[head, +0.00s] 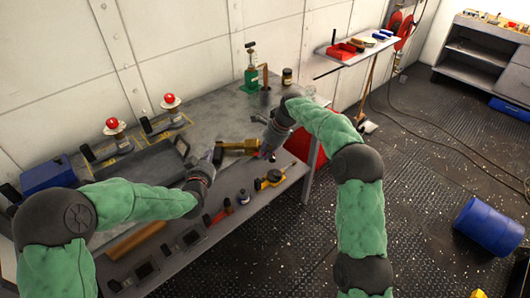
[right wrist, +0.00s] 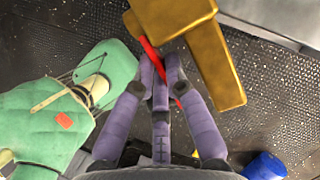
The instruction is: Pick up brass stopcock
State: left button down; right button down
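The brass stopcock (head: 240,146) shows between my two grippers in the head view, above the grey workbench. It also fills the upper middle of the right wrist view (right wrist: 205,55), with the deck floor behind it. A thin red lever (right wrist: 149,50) runs beside its body. My right gripper (right wrist: 163,72) has its fingers close together around the red lever, and appears shut on it. In the head view my right gripper (head: 266,146) is at the stopcock's right end. My left gripper (head: 214,156) is just left of the stopcock; its finger opening is too small to make out.
The workbench (head: 222,105) holds a green valve piece (head: 251,78), red-topped fittings (head: 170,100), a yellow tool (head: 271,179), a small bottle (head: 243,197) and a blue box (head: 50,175). A blue barrel (head: 489,226) lies on the deck at right. Open floor lies between.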

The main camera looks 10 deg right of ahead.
pick_arm(q)
jog(key=shift+r, duration=0.65)
jog(key=v, duration=1.2)
jog(key=shift+f, duration=0.2)
